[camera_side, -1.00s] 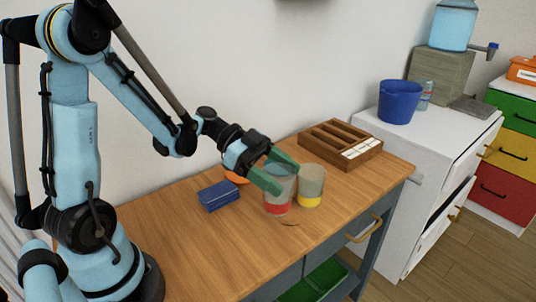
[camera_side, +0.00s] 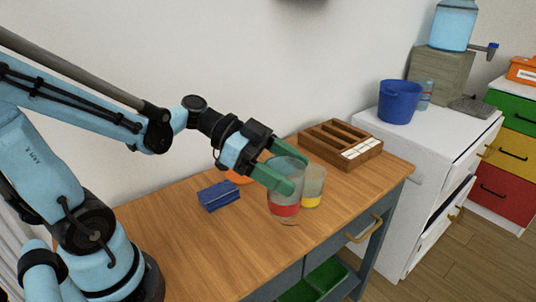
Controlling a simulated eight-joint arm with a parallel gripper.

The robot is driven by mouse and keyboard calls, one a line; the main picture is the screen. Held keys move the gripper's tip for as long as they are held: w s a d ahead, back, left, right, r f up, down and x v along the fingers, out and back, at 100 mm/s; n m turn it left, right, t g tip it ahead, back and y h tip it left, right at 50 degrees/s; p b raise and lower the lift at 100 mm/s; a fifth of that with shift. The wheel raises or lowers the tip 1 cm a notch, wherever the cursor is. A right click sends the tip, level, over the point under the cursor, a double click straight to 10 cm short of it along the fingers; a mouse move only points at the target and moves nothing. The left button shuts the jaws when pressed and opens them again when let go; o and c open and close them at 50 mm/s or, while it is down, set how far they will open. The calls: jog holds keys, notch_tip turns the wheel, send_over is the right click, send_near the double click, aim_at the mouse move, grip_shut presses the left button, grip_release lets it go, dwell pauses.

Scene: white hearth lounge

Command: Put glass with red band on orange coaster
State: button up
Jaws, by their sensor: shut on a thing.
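The clear glass with the red band (camera_side: 285,210) is upright near the front of the wooden table. My gripper (camera_side: 284,172) is shut on its upper part, with green fingers at its sides. The glass looks slightly raised, but the gap under it is hard to tell. The orange coaster (camera_side: 238,178) lies to the left and behind, mostly hidden by my gripper. A glass with a yellow band (camera_side: 314,188) stands just behind and right of the held glass, partly covered by it.
A stack of dark blue things (camera_side: 219,196) lies left of the glasses, near the orange coaster. A wooden compartment box (camera_side: 340,142) stands at the back right of the table (camera_side: 200,250). A blue bucket (camera_side: 399,102) is on the white cabinet. The table's front left is clear.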

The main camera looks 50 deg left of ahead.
jog(key=w+a+r+n+t+y, duration=0.1)
jog(key=w+a+n+t+y, duration=0.25)
jog(key=a, duration=0.35)
jog(key=w+a+n+t+y, duration=0.2)
jog(key=w+a+n+y, duration=0.15)
jog(key=a, duration=0.45)
jog(key=shift+n, duration=0.3)
jog(key=shift+w+a+f, duration=0.1)
jog(key=shift+a+f, duration=2.6)
jog(key=shift+a, duration=0.2)
jog(key=shift+w+a+f, duration=0.1)
jog(key=shift+a+f, duration=2.6)
jog(key=shift+a, duration=0.2)
jog(key=shift+f, duration=0.15)
jog(key=o, duration=1.5)
